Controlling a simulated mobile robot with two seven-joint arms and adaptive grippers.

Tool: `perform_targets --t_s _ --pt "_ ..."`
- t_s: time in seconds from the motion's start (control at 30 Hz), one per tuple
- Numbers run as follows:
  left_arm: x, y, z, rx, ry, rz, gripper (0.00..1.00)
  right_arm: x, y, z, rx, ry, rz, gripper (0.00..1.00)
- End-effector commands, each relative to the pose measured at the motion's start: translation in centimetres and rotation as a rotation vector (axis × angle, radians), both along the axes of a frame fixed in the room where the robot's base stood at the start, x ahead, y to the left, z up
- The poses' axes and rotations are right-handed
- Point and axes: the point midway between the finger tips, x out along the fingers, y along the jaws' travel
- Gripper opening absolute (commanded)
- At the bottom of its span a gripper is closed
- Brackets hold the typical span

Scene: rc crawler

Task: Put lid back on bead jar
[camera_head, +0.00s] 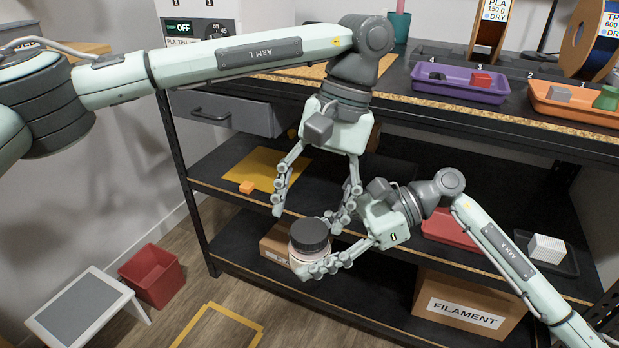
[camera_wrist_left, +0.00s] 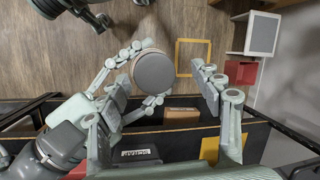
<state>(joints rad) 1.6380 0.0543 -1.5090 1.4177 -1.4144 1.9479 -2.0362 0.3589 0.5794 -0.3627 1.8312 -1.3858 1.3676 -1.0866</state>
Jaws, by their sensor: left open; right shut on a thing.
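The bead jar (camera_head: 303,261) is a small pale, see-through jar in the middle of the head view. Its dark round lid (camera_head: 309,236) is on its top and level with it; I cannot tell whether it is tightened.
A cardboard box (camera_head: 272,246) and a FILAMENT box (camera_head: 465,306) sit lower. A purple tray (camera_head: 455,85) stands on top. A red bin (camera_head: 152,276) is on the floor.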

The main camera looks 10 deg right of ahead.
Motion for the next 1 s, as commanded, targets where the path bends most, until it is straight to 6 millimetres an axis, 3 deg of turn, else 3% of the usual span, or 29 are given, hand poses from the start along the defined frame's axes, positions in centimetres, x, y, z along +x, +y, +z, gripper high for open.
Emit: perform_targets --t_s 0.5,1.0 --pt "0.1 0.1 1.6 0.091 -0.342 1.271 0.65 0.0 0.0 0.1 0.001 -0.001 0.0 0.0" --pt "0.0 0.2 3.3 0.205 -0.519 2.531 0.65 0.0 0.0 0.1 0.001 -0.001 0.0 0.0"
